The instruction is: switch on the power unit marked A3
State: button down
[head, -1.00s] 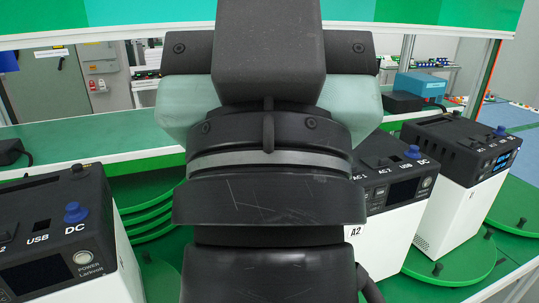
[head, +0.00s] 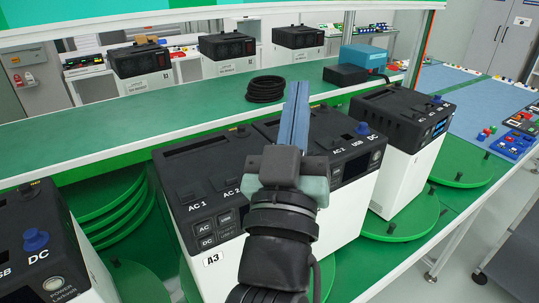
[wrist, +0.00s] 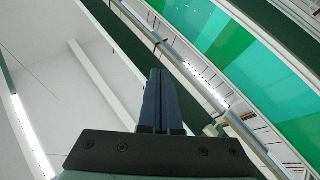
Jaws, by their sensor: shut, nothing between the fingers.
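The power unit marked A3 (head: 195,165) stands in the middle of the head view, a white box with a black top and panel. Its A3 label is low on the left of its front. AC 1 and AC 2 sockets, a block of buttons (head: 217,228) and a blue knob (head: 363,129) by the DC mark show. A round button (head: 376,157) shows small at the panel's right end. My gripper (head: 297,86) is shut and empty, its fingers pointing up in the picture. My arm hides the middle of the panel. The shut fingers also show in the wrist view (wrist: 160,75).
Another power unit (head: 45,235) stands at the left edge, and one with a lit blue display (head: 405,120) at the right, on a green turntable (head: 400,222). Behind runs a green shelf (head: 120,125) with a black cable coil (head: 266,89) and a blue box (head: 375,58).

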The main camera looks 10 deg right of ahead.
jog(key=s+d+f+n+g+p, duration=0.1)
jog(key=d+f+n+g+p, duration=0.1)
jog(key=f, duration=1)
jog(key=s+d+f+n+g+p, duration=0.1)
jog(key=d+f+n+g+p, duration=0.2)
jog(key=f, duration=0.9)
jog(key=shift+s+d+f+n, duration=0.25)
jog(key=shift+s+d+n, duration=0.15)
jog(key=shift+d+n, duration=0.4)
jog(key=shift+a, duration=0.15)
jog(key=w+a, duration=0.3)
jog(key=w, duration=0.5)
jog(key=shift+w+b, duration=0.15)
jog(key=shift+b, duration=0.3)
jog(key=shift+w, duration=0.1)
jog(key=shift+w+a+b, duration=0.15)
jog(key=shift+w+b, duration=0.15)
